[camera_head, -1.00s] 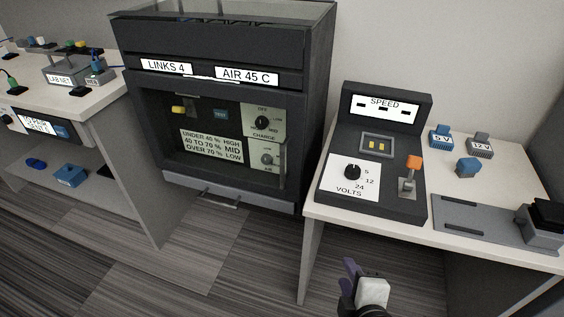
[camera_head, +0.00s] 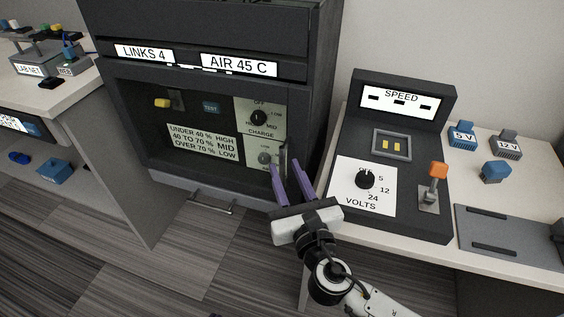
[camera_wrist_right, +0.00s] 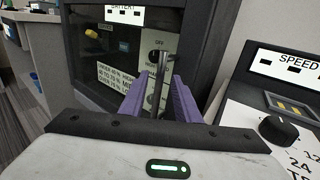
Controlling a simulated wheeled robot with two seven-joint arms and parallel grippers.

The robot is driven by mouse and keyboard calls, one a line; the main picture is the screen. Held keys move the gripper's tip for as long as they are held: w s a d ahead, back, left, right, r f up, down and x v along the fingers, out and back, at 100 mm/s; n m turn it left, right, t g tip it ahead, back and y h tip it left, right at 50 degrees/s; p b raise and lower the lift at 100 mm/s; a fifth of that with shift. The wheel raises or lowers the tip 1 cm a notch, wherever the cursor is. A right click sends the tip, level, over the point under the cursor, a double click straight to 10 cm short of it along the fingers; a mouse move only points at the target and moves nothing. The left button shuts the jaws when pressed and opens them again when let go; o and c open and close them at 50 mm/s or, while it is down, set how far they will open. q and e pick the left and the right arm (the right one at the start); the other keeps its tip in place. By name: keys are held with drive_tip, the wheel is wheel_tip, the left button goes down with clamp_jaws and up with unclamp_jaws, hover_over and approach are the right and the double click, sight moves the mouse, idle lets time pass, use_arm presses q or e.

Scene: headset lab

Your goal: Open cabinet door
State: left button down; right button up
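The dark cabinet (camera_head: 190,185) stands left of centre in the head view, with its front door shut. Dials, a yellow knob and printed labels show through the door's window. A thin upright metal handle (camera_head: 283,158) is at the door's right edge. My right gripper (camera_head: 285,165) is open in front of it, with its purple fingers pointing at the door. In the right wrist view the handle (camera_wrist_right: 161,72) appears between the two fingers (camera_wrist_right: 159,88). I cannot tell whether either finger touches it. My left gripper is not in view.
A drawer with a bar handle (camera_head: 211,207) is below the door. Close on the right is a table (camera_head: 408,251) with a control console (camera_head: 436,222), and blue and grey blocks. Another bench (camera_head: 75,95) stands at the left. Open floor lies in front of the cabinet.

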sight(283, 165)
drive_tip(key=shift+x, duration=1.8)
clamp_jaws()
